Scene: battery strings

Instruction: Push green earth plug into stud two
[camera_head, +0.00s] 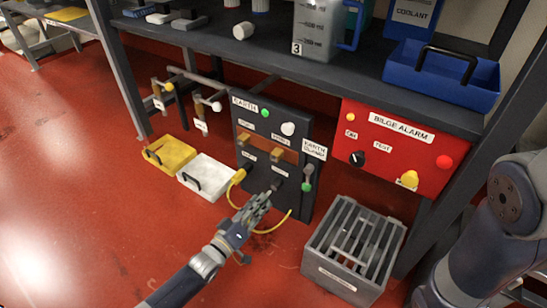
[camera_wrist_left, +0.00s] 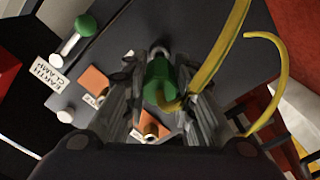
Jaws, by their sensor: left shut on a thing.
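The dark earth panel (camera_head: 303,205) hangs under the bench with EARTH and EARTH CLAMP labels. My left gripper (camera_head: 262,200) is at its lower part, its fingers shut on the green earth plug (camera_wrist_left: 158,78) in the left wrist view. A yellow cable (camera_wrist_left: 218,58) runs from the plug. The plug's far end lines up with a grey round stud (camera_wrist_left: 158,51) on the panel; I cannot tell how far it is seated. A yellow plug (camera_head: 238,177) sits at the panel's lower left. My right gripper is out of view.
A green-ended clamp post (camera_head: 307,183) stands at the panel's right edge. The red bilge alarm box (camera_head: 395,150) is to the right. A grey slotted crate (camera_head: 350,245) and yellow (camera_head: 168,154) and white (camera_head: 205,178) trays lie on the red floor below.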

